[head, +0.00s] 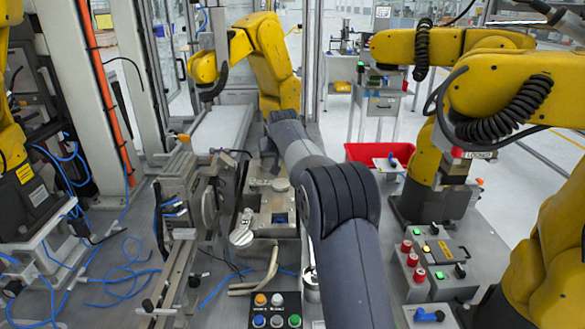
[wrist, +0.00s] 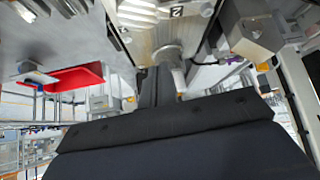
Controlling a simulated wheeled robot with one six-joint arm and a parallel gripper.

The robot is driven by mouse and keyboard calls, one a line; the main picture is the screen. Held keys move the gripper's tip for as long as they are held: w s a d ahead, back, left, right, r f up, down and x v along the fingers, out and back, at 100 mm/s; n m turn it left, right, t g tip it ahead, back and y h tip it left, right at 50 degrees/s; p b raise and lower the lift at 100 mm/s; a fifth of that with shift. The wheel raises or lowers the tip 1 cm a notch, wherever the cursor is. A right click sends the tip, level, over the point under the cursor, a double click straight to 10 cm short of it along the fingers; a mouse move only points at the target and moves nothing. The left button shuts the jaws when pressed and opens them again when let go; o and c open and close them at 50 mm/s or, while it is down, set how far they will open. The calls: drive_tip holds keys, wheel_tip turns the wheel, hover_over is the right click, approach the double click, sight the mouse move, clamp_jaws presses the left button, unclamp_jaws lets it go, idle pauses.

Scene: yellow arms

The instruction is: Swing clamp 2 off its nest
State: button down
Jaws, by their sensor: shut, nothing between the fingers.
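A metal nest fixture (head: 279,217) stands on the bench left of my arm in the head view. One silver round-ended clamp part (head: 242,236) lies at its left front, and a round silver cap (head: 281,185) sits on its top. I cannot tell which is clamp 2. In the wrist view my gripper (wrist: 158,86) is shut and looks empty. Its fingertips appear close to a silver cylindrical part (wrist: 167,54); contact is unclear. A small label, apparently a 2 (wrist: 177,11), is beyond it.
A red bin (head: 379,154) stands behind my arm; it also shows in the wrist view (wrist: 75,78). Left of the nest is a metal slide unit (head: 181,205). A button box (head: 275,309) is in front. Yellow robot arms (head: 500,95) crowd the right side.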

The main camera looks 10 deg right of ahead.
sight(269, 184)
drive_tip(key=shift+w+d+f, duration=0.15)
drive_tip(key=shift+w+d, duration=0.35)
drive_tip(key=shift+w, duration=0.25)
drive_tip(key=shift+f, duration=0.1)
drive_tip(key=p+x, duration=0.3)
drive_tip(key=x, duration=0.6)
drive_tip(key=shift+w+d+f, duration=0.1)
drive_tip(key=shift+w, duration=0.15)
drive_tip(key=shift+f, duration=0.15)
drive_tip(key=shift+s+f+p, duration=0.2)
drive_tip(key=shift+s+p, duration=0.15)
drive_tip(key=shift+s, duration=1.6)
